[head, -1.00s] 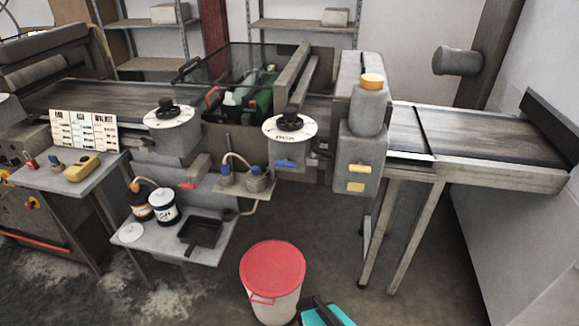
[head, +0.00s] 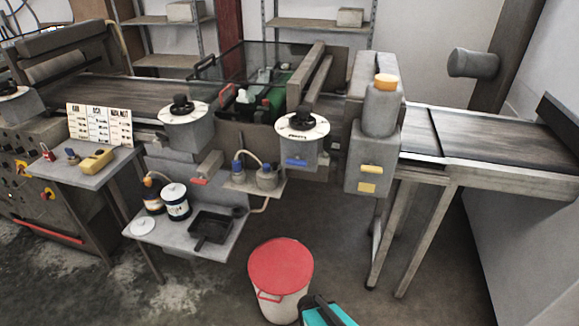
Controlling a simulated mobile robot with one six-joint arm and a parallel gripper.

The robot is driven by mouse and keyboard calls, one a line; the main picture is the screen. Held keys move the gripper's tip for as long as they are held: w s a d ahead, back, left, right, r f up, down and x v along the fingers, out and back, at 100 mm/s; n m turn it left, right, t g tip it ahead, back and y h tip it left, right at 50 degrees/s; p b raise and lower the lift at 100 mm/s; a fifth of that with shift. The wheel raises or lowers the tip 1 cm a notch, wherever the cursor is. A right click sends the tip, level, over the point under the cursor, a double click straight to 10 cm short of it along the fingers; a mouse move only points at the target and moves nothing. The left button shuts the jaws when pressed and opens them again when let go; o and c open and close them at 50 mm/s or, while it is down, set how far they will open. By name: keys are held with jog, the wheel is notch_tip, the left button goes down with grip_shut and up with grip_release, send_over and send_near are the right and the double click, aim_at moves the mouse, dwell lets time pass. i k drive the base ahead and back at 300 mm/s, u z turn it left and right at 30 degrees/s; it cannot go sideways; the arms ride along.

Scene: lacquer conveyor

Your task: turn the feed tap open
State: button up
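No part is clearly marked as the feed tap. One small red handle (head: 200,181) sits below a grey block (head: 209,164), under the front edge of the conveyor. A blue handle (head: 297,162) sits on the front of the housing under the right round dial (head: 302,124). I cannot tell which of these is the tap, or whether it is open. My gripper is not in view.
A red-lidded bucket (head: 281,270) and a teal case (head: 327,314) stand on the floor in front. Bare floor (head: 190,295) lies at the lower left.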

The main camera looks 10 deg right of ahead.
aim_at(296, 162)
jog(key=u, duration=0.1)
jog(key=k, duration=1.5)
jog(key=u, duration=0.95)
jog(key=i, duration=1)
jog(key=z, duration=0.05)
